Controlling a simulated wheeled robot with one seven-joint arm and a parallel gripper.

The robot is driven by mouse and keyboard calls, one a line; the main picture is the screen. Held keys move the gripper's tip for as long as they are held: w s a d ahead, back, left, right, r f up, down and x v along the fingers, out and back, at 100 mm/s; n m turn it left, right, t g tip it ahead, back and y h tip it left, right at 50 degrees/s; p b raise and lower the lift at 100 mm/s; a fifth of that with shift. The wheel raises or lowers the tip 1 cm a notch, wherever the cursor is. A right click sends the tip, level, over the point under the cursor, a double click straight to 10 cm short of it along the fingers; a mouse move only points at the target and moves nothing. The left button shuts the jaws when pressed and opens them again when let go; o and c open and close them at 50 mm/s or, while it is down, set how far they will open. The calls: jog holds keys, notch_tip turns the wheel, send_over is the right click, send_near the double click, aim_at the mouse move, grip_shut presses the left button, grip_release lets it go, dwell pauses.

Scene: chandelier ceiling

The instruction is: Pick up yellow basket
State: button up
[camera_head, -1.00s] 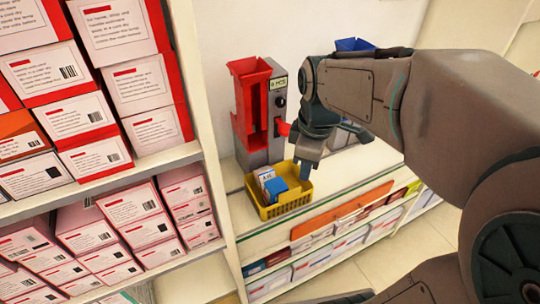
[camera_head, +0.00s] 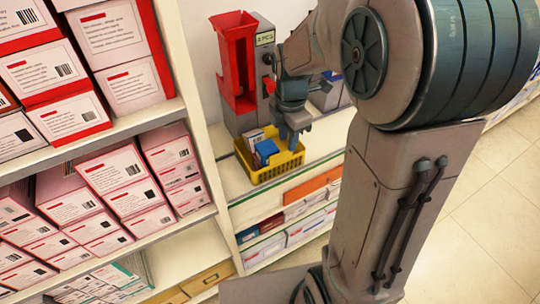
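The yellow basket (camera_head: 268,172) stands on the white counter in the head view, in front of a grey and red machine. It holds a blue box (camera_head: 266,151) and a whitish box (camera_head: 253,139). My gripper (camera_head: 293,143) points down at the basket's right rear side, with its fingers at or just over the rim. The fingers overlap in this view, so I cannot tell how far apart they are or whether they touch the basket.
The red and grey dispenser (camera_head: 238,62) stands close behind the basket. A tall shelf (camera_head: 165,118) of red and white boxes rises at the left. Shelves with flat boxes (camera_head: 300,207) lie under the counter. Tiled floor (camera_head: 470,225) is open at the right.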

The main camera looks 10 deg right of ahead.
aim_at(285, 160)
jog(key=shift+s+a+f, duration=0.1)
jog(key=shift+f, duration=3)
grip_shut()
